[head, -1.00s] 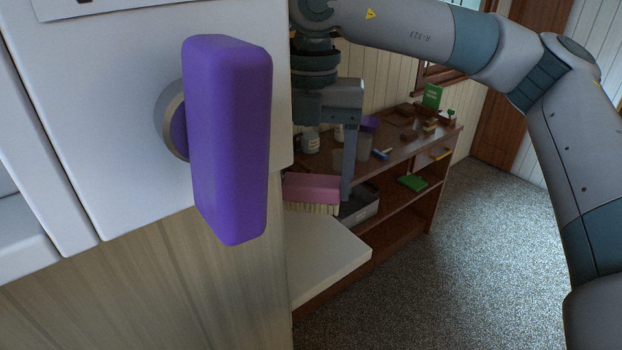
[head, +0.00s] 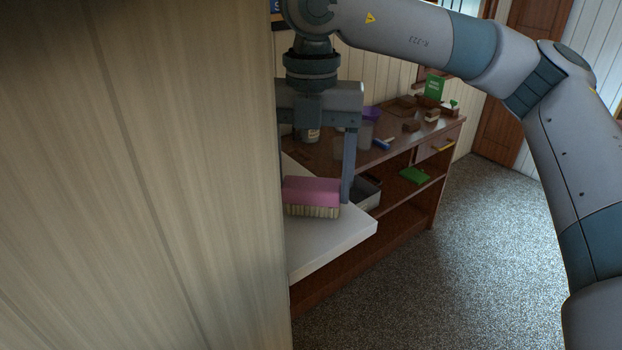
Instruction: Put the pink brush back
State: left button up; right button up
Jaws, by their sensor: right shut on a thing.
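The pink brush (head: 311,191), a pink block with pale bristles facing down, shows just right of the wooden panel. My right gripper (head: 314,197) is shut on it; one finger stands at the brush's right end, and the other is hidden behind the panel. The brush appears over a white board (head: 335,243). I cannot tell whether the bristles touch the board. My left gripper is not in view.
A pale wooden panel (head: 150,190) fills the left side, close to the camera. A brown shelf unit (head: 402,158) behind holds small items, a blue-handled tool (head: 383,145), a green item (head: 414,175) and a grey bin (head: 366,192). Speckled floor at right is clear.

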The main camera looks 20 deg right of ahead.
jog(key=shift+f+b, duration=0.45)
jog(key=shift+b, duration=0.05)
dwell(0.7)
jog(key=o, duration=1)
jog(key=shift+o, duration=0.3)
jog(key=o, duration=0.5)
jog(key=shift+w+d+r+p, duration=0.1)
jog(key=shift+r+p, duration=0.8)
jog(key=shift+r, duration=1.15)
jog(key=shift+w+r+p, duration=0.1)
jog(key=shift+r+p, duration=0.75)
jog(key=shift+r, duration=1.15)
jog(key=shift+s+f, duration=0.1)
jog(key=shift+s, duration=0.05)
